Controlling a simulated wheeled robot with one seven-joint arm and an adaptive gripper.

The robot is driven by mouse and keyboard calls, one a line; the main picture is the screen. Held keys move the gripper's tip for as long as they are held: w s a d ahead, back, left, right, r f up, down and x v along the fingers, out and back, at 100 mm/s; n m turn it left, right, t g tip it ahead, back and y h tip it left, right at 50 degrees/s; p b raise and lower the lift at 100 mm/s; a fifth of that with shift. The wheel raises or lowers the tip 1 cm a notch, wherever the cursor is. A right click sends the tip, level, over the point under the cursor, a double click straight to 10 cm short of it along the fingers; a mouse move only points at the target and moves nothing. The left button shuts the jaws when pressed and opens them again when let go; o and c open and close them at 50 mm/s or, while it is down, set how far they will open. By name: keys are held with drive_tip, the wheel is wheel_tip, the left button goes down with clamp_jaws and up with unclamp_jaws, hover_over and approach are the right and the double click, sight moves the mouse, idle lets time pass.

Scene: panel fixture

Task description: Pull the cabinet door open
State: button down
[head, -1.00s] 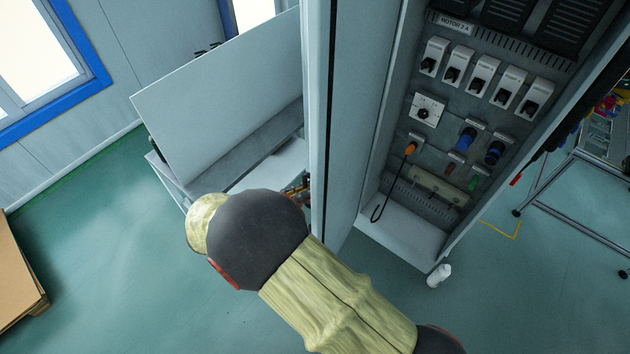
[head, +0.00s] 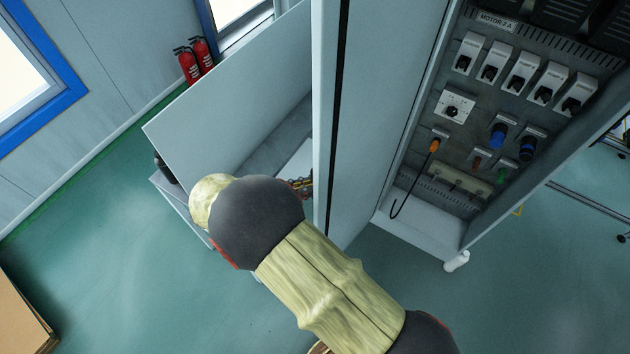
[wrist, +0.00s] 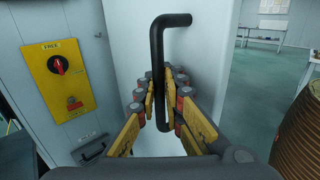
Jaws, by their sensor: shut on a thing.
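The cabinet door (head: 385,100) is a tall pale grey panel standing open in the head view, its edge toward me and the cabinet interior (head: 470,190) showing to its right. In the wrist view, the door's outer face (wrist: 215,60) is white and carries a black bent bar handle (wrist: 157,65). My gripper (wrist: 165,105) is shut on the handle's lower part, with yellow-padded fingers on either side. In the head view, my gripper (head: 300,186) is mostly hidden behind my arm, left of the door edge.
A yellow switch panel (wrist: 62,80) with a red knob is left of the door in the wrist view. A slanted grey panel (head: 225,100) stands left of my arm. Red fire extinguishers (head: 190,65) are by the wall.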

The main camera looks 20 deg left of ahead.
drive_tip(key=shift+f, duration=0.1)
drive_tip(key=c, duration=2)
unclamp_jaws()
drive_tip(key=shift+s+a, duration=0.1)
drive_tip(key=shift+a, duration=0.05)
drive_tip(key=v, duration=1.1)
drive_tip(key=shift+s+a, duration=0.3)
